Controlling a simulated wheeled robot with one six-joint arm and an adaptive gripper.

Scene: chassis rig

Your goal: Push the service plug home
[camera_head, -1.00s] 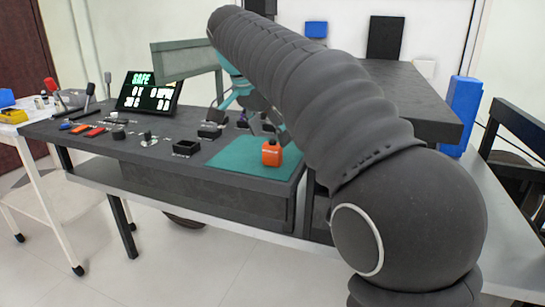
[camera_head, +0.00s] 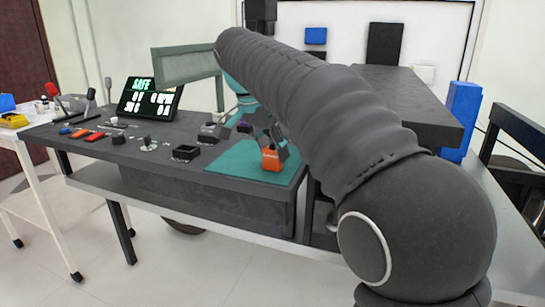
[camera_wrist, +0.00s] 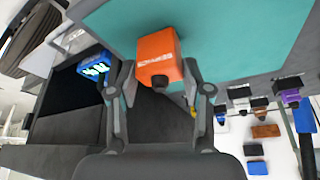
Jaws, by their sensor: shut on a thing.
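An orange block-shaped plug (camera_head: 270,161) stands on the green mat (camera_head: 228,166) at the right end of the dark bench. My gripper (camera_head: 271,148) reaches down from above, with its fingers on either side of the plug. In the wrist view the orange plug (camera_wrist: 157,60) sits between the fingertips of my gripper (camera_wrist: 158,80), which is shut on it. I cannot tell whether the plug's underside still touches the mat. A black open-topped square socket (camera_head: 186,153) is on the bench to the left of the mat.
A dark raised block (camera_head: 425,95) and a blue box (camera_head: 461,110) are at the right.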

